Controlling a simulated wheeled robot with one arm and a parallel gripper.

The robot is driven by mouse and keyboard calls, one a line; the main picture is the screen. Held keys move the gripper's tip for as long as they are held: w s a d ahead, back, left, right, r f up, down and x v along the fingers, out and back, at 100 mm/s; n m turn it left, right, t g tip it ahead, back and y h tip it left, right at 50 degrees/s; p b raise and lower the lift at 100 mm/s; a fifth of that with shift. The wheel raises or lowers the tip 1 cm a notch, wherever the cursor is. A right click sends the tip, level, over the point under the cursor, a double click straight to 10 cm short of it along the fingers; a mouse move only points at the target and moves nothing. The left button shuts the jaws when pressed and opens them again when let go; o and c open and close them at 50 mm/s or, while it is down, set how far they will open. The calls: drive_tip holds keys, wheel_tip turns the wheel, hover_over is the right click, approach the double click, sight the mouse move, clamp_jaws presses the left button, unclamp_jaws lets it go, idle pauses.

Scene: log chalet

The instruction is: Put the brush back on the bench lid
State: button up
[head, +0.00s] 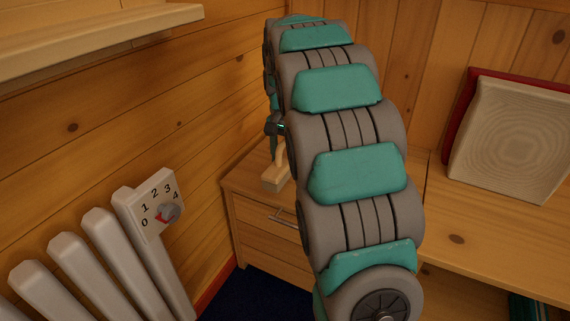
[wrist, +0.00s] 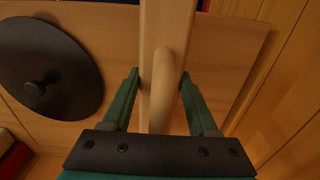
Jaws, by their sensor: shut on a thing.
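The brush (head: 275,178) is pale wood and shows at the tip of my gripper (head: 275,140) in the head view, at the cabinet's top; I cannot tell whether it touches. In the wrist view, the two teal fingers of my gripper (wrist: 159,78) stand on either side of the brush's pale wooden handle (wrist: 172,70) and are shut on it. The rest of the brush runs away past the top of that picture. The bench lid (head: 485,225) is a bare wooden surface at the right in the head view. My arm hides part of its left side.
A wooden cabinet (head: 262,238) with a drawer handle stands in the corner. A radiator (head: 110,255) and a shelf (head: 90,45) are at left. A dark round disc with a knob (wrist: 45,70) shows in the wrist view.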

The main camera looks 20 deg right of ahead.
drive_tip(key=shift+w+d+f, duration=0.1)
drive_tip(key=shift+w+d, duration=0.25)
drive_tip(key=shift+w, duration=0.3)
drive_tip(key=shift+w+d+f, duration=0.1)
drive_tip(key=shift+w+d, duration=0.2)
drive_tip(key=shift+w, duration=0.35)
drive_tip(key=shift+f, duration=1.7)
drive_tip(key=shift+f, duration=0.15)
drive_tip(key=o, duration=1.4)
